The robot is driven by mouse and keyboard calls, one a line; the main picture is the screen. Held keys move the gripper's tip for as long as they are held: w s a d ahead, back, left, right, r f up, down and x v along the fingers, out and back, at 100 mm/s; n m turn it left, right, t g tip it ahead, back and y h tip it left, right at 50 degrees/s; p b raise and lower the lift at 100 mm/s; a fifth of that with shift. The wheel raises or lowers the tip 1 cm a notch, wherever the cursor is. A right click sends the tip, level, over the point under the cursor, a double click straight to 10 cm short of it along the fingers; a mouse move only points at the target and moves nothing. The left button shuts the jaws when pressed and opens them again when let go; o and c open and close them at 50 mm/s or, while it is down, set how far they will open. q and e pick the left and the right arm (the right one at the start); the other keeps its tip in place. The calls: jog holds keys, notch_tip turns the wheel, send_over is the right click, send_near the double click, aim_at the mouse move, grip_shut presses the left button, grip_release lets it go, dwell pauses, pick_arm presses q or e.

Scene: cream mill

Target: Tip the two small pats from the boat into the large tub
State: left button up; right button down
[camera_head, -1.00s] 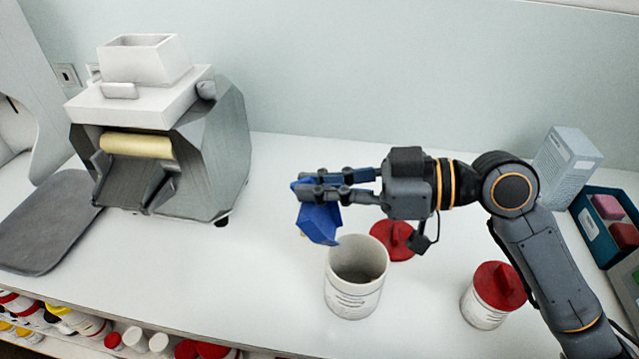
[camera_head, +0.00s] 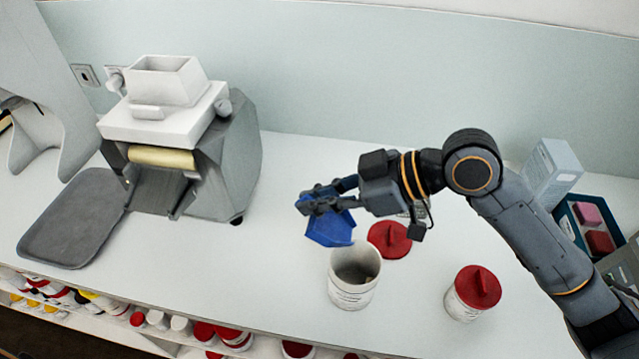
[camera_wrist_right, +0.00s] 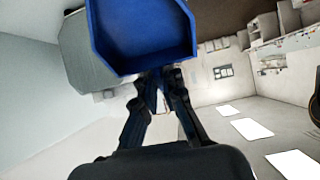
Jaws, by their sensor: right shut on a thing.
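My right gripper (camera_head: 322,203) is shut on the blue boat (camera_head: 330,231) and holds it above the counter, just behind and left of the large tub's rim. The boat is tilted, its lower edge close to the rim. In the right wrist view the inside of the boat (camera_wrist_right: 145,35) shows bare blue, with no pats seen in it. The large tub (camera_head: 352,296) is white, open and upright. Its inside is shadowed, with a faint brownish patch, and I cannot tell whether that is a pat. My left gripper is not in view.
A red lid (camera_head: 390,240) lies behind the tub. A red-lidded jar (camera_head: 472,294) stands to its right. The grey mill (camera_head: 220,160) and a grey tray (camera_head: 72,220) are at left. A pale box (camera_head: 553,172) and a teal bin (camera_head: 575,228) are at right.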

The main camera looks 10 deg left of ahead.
aim_at(306, 195)
jog(key=shift+a+r+h+p, duration=0.35)
jog(key=shift+r+h+p, duration=0.6)
jog(key=shift+p, duration=1.55)
jog(key=shift+a+r+h+p, duration=0.4)
jog(key=shift+h+p, duration=0.95)
jog(key=shift+p, duration=1.15)
jog(key=shift+h+b, duration=0.35)
jog(key=shift+h, duration=0.15)
jog(key=shift+a+r+h, duration=0.15)
jog(key=shift+a+h, duration=0.2)
jog(key=shift+h, duration=0.55)
jog(key=shift+d, duration=0.25)
